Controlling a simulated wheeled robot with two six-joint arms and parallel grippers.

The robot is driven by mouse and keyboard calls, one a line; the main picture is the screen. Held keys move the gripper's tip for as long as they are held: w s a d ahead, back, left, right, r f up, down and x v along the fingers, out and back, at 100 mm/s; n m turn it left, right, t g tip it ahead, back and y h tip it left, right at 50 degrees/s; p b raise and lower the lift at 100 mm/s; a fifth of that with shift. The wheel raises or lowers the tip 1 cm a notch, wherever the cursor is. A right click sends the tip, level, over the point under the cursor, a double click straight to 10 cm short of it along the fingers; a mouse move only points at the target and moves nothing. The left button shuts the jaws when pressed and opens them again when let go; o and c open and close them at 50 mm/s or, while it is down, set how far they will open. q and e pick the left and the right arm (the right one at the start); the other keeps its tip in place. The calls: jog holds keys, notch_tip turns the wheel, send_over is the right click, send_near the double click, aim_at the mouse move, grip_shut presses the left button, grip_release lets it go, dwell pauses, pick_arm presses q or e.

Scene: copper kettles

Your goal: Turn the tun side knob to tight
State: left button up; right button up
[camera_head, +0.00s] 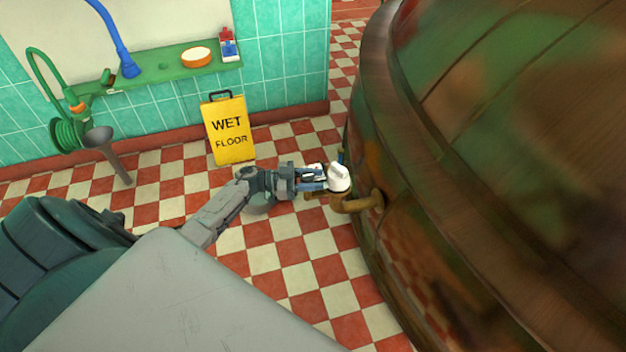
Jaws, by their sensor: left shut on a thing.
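The tun (500,190) is a big, worn green and brown vessel filling the right of the head view. A brass pipe (362,203) bends out of its left side and carries a white knob (339,178). My left arm reaches in from the left, and my left gripper (325,178) is shut on the white knob. The fingers partly hide the knob's left side. Any marking on the knob is too small to read. My right gripper is not in view.
A yellow wet floor sign (230,130) stands on the checkered floor (290,250) behind my left arm. A green shelf (165,68) on the tiled wall holds an orange bowl (197,57). A green hose (66,132) and a grey funnel (99,137) are at the left.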

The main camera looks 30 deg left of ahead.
pick_arm(q)
jog(key=o, duration=0.7)
jog(key=v, duration=1)
jog(key=shift+s+a+b, duration=0.25)
jog(key=shift+a+b, duration=0.1)
jog(key=shift+b, duration=0.05)
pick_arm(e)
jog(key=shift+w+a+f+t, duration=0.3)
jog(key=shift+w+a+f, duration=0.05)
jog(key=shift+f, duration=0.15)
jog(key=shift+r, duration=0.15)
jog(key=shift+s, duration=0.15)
